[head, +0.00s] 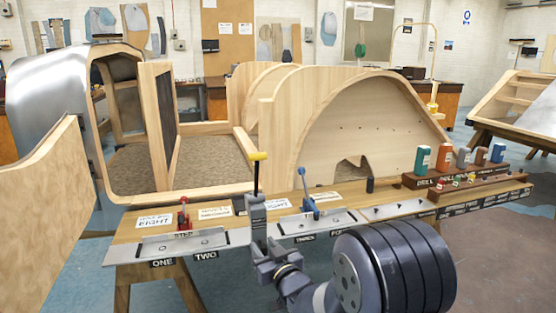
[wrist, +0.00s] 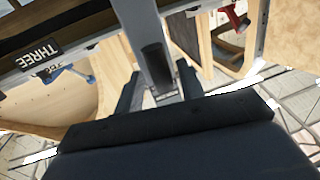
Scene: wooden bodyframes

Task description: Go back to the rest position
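My gripper (head: 262,248) is in front of the bench, between the first two metal plates. It appears shut on a grey toggle clamp (head: 257,208) with a yellow-tipped lever, held upright in front of the bench edge. In the wrist view the grey body of this clamp (wrist: 157,65) runs between the two dark fingers (wrist: 157,92); the exact contact is hard to see. My dark arm links fill the lower right of the head view.
The wooden bench (head: 130,250) carries a red clamp (head: 183,214), a blue clamp (head: 308,192), labels and a rack of coloured bottles (head: 445,158). Behind it stands a wooden bodyframe (head: 345,128). A wooden panel (head: 45,210) is at the left. Floor is free at the lower right.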

